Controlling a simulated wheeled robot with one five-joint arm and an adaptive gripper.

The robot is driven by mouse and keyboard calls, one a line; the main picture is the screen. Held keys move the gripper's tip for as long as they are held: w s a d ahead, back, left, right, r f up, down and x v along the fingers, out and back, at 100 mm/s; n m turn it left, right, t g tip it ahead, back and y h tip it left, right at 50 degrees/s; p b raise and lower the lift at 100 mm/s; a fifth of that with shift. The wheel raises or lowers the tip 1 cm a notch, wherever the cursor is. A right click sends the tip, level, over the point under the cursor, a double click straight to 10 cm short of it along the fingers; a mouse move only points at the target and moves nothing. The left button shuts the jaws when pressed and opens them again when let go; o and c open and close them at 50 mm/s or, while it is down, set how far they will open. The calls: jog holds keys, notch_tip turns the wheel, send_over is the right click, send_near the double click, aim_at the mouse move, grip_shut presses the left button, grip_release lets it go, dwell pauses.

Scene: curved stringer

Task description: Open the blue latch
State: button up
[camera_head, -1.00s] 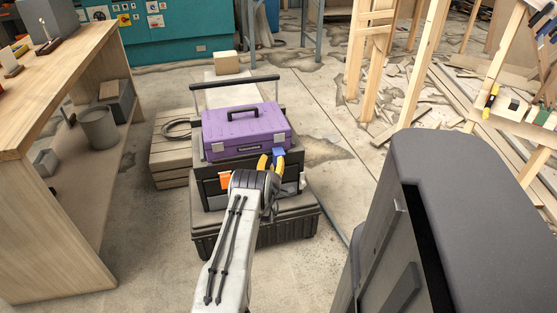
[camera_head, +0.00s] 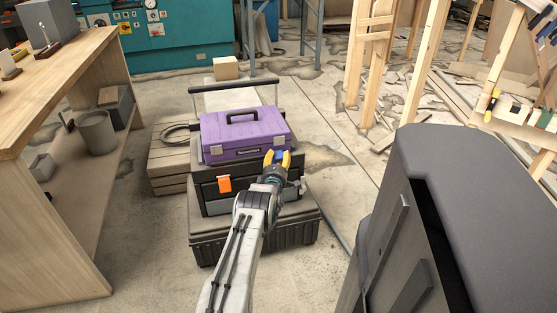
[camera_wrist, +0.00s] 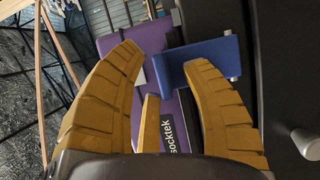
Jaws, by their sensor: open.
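The blue latch (camera_wrist: 212,60) is a flat blue plate on the dark case, beside the purple toolbox (camera_wrist: 122,20) in the wrist view. In the head view the blue latch (camera_head: 276,157) shows small between my yellow fingers, at the right front of the stack. My gripper (camera_wrist: 165,60) is open and empty. Its right fingertip overlaps the latch's lower edge in the wrist view; I cannot tell whether it touches. The left fingertip is apart from the latch. The purple toolbox (camera_head: 243,130) lies on top of the black case, and its lid is shut.
An orange latch (camera_head: 224,184) is on the black case front, left of my gripper. A black chest (camera_head: 215,238) forms the stack's base. A wooden crate (camera_head: 168,175) stands left of it, and a workbench (camera_head: 65,45) farther left. Floor to the right is partly clear.

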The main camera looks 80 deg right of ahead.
jog(key=shift+d, duration=0.25)
dwell(0.3)
grip_shut()
dwell(0.4)
